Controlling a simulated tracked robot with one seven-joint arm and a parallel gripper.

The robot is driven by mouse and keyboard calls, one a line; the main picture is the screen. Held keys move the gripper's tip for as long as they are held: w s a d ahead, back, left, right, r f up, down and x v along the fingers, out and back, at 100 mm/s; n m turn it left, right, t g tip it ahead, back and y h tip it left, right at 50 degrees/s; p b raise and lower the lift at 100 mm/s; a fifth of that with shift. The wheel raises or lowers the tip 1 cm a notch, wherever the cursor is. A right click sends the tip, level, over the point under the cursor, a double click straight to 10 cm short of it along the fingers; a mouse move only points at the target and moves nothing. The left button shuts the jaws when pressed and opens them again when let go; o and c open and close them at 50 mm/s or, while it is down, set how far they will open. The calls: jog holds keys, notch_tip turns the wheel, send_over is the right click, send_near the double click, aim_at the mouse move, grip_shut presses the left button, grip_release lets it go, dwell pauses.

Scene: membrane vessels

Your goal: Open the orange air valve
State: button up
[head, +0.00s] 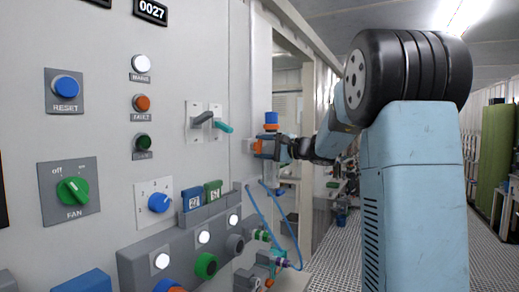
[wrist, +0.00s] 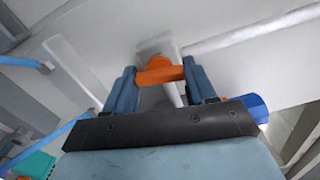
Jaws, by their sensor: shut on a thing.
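The orange air valve (wrist: 160,72) shows in the wrist view as an orange bar in front of a pale grey mount on the wall. My gripper (wrist: 157,76) has its two blue fingers on either side of this orange part and is shut on it. In the head view, my gripper (head: 266,148) is at the right end of the panel wall, at an orange and blue fitting (head: 271,120). The fingers and arm hide part of the valve there, and its turn angle is hard to tell.
Thin blue hoses (head: 262,212) hang below my gripper. A blue cylinder (wrist: 256,107) is close beside my gripper's right finger. The aisle floor (head: 335,262) is clear.

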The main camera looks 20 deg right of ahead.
jog(key=shift+f, duration=0.35)
jog(key=o, duration=1)
jog(key=shift+r, duration=0.2)
jog(key=shift+o, duration=0.2)
jog(key=shift+s, duration=0.1)
jog(key=v, duration=1.3)
jog(key=shift+s+d, duration=0.2)
jog(key=shift+d, duration=0.05)
